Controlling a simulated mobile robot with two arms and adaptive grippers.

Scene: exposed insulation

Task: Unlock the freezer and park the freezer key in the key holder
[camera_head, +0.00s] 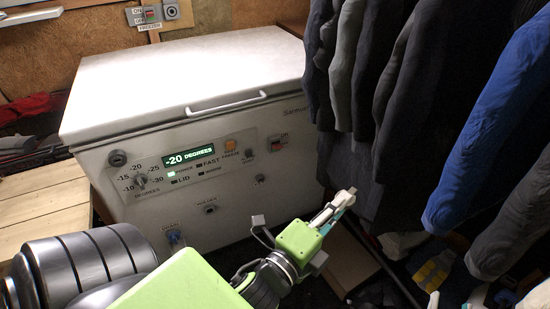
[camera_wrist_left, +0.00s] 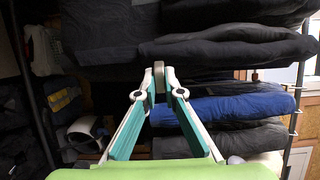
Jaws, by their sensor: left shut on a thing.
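The white chest freezer (camera_head: 250,195) stands at the centre of the head view with its lid (camera_head: 190,75) down. A round lock-like fitting (camera_head: 117,158) is at the upper left of its front. My left gripper (camera_head: 346,196) is in front of the freezer's right side, pointing up and right towards the hanging clothes, apart from the freezer. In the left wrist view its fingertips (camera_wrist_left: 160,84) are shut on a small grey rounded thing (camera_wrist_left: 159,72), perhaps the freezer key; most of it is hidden. My right gripper is not in view.
Dark jackets (camera_head: 375,80) and a blue jacket (camera_head: 490,120) hang close to the right of my left gripper. A small wall panel (camera_head: 152,14) with a red switch is above the freezer. A wooden surface (camera_head: 40,205) is at left. Clutter covers the floor at lower right.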

